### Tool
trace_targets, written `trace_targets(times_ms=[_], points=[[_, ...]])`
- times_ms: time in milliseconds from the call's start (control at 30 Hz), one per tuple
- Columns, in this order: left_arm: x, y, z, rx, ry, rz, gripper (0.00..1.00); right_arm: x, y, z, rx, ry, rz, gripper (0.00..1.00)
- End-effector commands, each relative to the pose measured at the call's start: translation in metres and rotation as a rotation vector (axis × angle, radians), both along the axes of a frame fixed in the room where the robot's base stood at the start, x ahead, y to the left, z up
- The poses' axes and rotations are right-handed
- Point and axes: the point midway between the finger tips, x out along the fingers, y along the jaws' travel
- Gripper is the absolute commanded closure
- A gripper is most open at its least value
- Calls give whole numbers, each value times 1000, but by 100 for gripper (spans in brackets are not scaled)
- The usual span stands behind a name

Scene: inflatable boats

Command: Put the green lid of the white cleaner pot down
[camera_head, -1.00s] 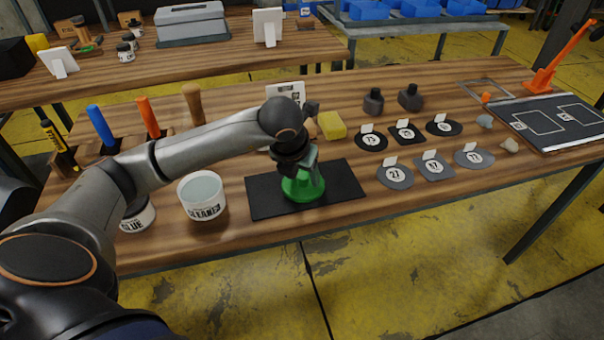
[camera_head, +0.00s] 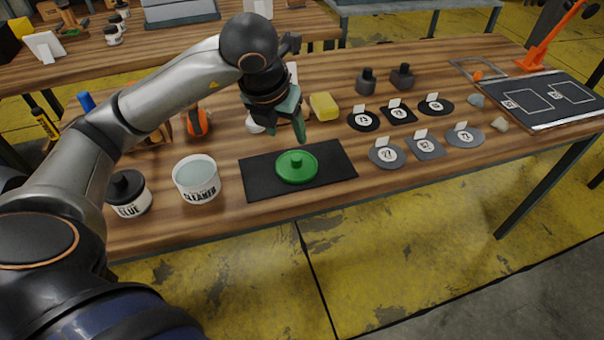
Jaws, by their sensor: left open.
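The green lid (camera_head: 297,168) lies flat, knob up, on the black mat (camera_head: 262,186) on the workbench. The white cleaner pot (camera_head: 197,181) stands open to the left of the mat, its pale contents showing. My left gripper (camera_head: 289,138) is open and empty, above and behind the lid and apart from it. My right gripper is not in view.
A glue pot (camera_head: 127,194) with a black lid stands left of the cleaner pot. A yellow sponge (camera_head: 324,106) lies behind the mat. Several labelled dark patches (camera_head: 386,154) lie to the right. The bench front between mat and edge is clear.

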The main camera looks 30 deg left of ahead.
Motion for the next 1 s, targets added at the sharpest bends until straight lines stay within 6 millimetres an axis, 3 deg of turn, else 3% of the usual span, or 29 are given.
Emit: trace_targets(times_ms=[67,167,300,400,500,633,733,767,867,933,1000], points=[[-2,-13,-8,-39,21,-39,40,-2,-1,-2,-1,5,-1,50],[-13,-58,-32,-194,85,-170,40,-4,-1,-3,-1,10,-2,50],[-53,-163,-52,-646,199,-406,40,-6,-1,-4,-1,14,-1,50],[-80,-227,-33,-1054,237,-470,40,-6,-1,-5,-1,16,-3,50],[-86,-261,1,-1460,228,-403,40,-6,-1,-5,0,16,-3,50],[-58,-260,29,-1920,157,-98,40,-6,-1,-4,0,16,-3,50],[-22,-233,14,-2165,81,292,40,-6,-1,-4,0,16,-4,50],[-13,-223,1,-2213,60,431,40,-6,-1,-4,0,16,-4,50],[6,-186,-66,-2266,3,944,40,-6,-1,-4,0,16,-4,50],[-1,-164,-129,-2205,-9,1317,40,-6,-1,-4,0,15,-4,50],[-23,-150,-188,-2090,8,1637,40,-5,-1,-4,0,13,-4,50]])
